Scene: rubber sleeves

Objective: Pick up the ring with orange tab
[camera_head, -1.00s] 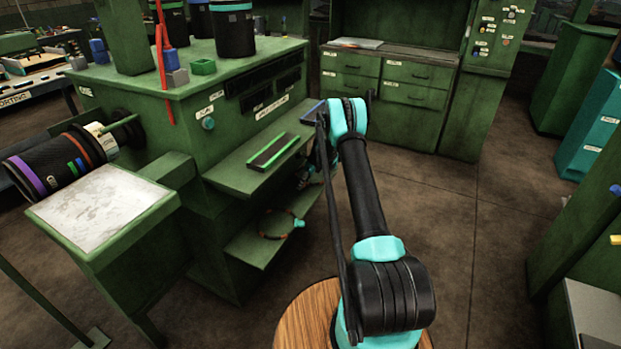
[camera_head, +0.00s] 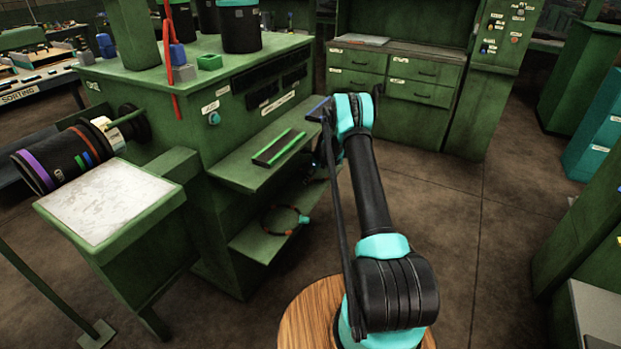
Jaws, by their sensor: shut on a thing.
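A thin dark ring (camera_head: 283,220) with orange-brown patches and a teal piece lies on the lower green shelf (camera_head: 258,243) of the bench. I cannot tell whether one of the patches is an orange tab. My gripper (camera_head: 319,164) shows only in small part, at the left of my raised arm, between the upper and lower shelves at their right end. My own arm hides most of it. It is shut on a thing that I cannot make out. The ring on the shelf stands apart from it, lower and to the left.
A narrow tray (camera_head: 278,148) with green edges lies on the upper shelf (camera_head: 232,165). A blue item (camera_head: 318,107) is at that shelf's far end. A pale-topped side table (camera_head: 108,200) stands at the left. The floor (camera_head: 455,225) right of my arm is clear.

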